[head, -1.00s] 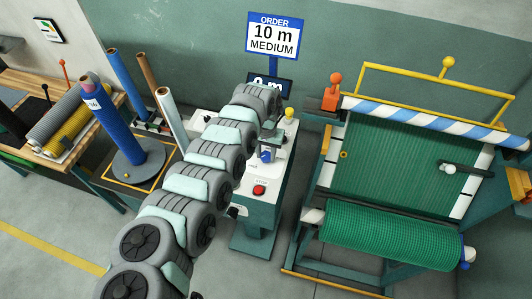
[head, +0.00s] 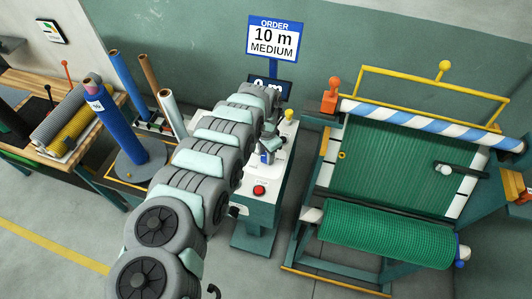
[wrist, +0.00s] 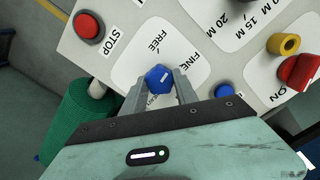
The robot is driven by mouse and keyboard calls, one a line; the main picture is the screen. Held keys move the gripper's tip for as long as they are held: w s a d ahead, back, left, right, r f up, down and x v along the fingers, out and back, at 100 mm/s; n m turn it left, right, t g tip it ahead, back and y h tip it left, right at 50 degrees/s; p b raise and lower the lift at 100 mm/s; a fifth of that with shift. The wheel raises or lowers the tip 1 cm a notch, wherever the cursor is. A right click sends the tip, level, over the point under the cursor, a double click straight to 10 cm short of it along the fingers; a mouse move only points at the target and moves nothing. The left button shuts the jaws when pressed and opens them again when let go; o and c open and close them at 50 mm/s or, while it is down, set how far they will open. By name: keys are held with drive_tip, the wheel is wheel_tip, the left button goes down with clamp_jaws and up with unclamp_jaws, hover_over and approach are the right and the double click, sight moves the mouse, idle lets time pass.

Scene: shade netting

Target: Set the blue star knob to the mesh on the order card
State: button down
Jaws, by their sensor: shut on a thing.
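The order card (head: 274,40) stands above the control panel and reads 10 m, MEDIUM. In the wrist view, the blue star knob (wrist: 158,75) sits on a white dial plate with the words FINE and FREE showing. A white mark is on the knob's face. My gripper (wrist: 159,84) is shut on the knob, one finger on each side. The rest of the mesh scale is hidden by my gripper, so I cannot tell the exact setting. In the head view my arm covers much of the panel.
A red STOP button (wrist: 88,26), another blue knob (wrist: 224,91), a red ON control (wrist: 298,71) and a yellow ring-shaped part (wrist: 284,44) surround the dial. The display (head: 268,86) is partly hidden.

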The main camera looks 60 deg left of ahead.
drive_tip(key=m, duration=0.4)
drive_tip(key=shift+m, duration=0.3)
drive_tip(key=m, duration=1.4)
drive_tip(key=shift+m, duration=0.4)
drive_tip(key=c, duration=0.9)
unclamp_jaws()
drive_tip(key=shift+c, duration=0.2)
